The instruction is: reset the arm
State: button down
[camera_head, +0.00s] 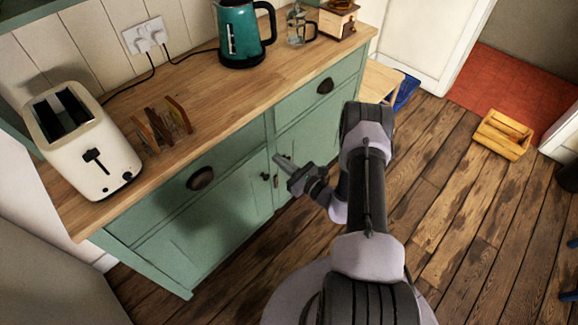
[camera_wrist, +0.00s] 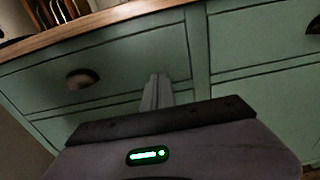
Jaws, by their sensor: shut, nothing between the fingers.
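My gripper (camera_head: 281,160) is in front of the green cabinet (camera_head: 224,229), below the worktop edge and near the cabinet door handles. In the wrist view the fingers of my gripper (camera_wrist: 157,90) are together, with nothing between them. The fingers point toward the cabinet front, and a gap or touch between them and the cabinet cannot be told. My arm is bent and rises from my base over the wooden floor.
On the wooden worktop (camera_head: 225,105) stand a cream toaster (camera_head: 85,140), a wooden rack (camera_head: 162,125), a teal kettle (camera_head: 240,38), a glass jug (camera_head: 296,25) and a grinder (camera_head: 338,18). A wooden crate (camera_head: 502,134) lies on the floor at right. Floor right of my arm is mostly clear.

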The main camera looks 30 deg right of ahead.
jog(key=s+a+r+n+g+y, duration=0.3)
jog(key=a+r+n+g+y, duration=0.25)
jog(key=a+r+n, duration=0.5)
jog(key=s+a+r+n+g+y, duration=0.35)
jog(key=a+r+n+g, duration=0.35)
jog(key=r, duration=0.6)
jog(key=s+a+r+n+g+h, duration=0.4)
jog(key=s+a+r, duration=0.25)
jog(key=s, duration=0.35)
jog(key=s+d+r+n+t+h, duration=0.2)
jog(key=s+d+n+h, duration=0.1)
jog(key=s+h, duration=0.1)
jog(key=s+d+r+n+t+h, duration=0.2)
jog(key=s+r+n+t+h, duration=0.1)
jog(key=s, duration=0.3)
jog(key=shift+s+d+n+h, duration=0.2)
jog(key=shift+d+n+h, duration=0.2)
jog(key=shift+n+h, duration=0.1)
